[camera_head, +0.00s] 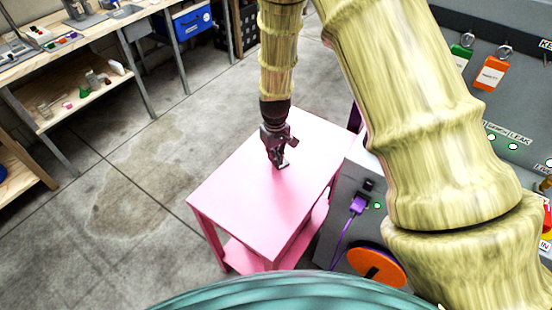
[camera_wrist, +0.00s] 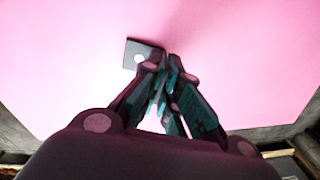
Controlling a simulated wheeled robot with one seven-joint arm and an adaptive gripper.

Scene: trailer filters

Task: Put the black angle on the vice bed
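I cannot make out the vice bed for certain.
The pink table (camera_head: 236,190) is otherwise bare. A grey panel with an orange disc (camera_head: 377,267) and a purple plug (camera_head: 357,205) stands close to its right. A workbench (camera_head: 92,38) with tools and a blue box (camera_head: 190,22) is at the upper left. Open concrete floor lies between.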

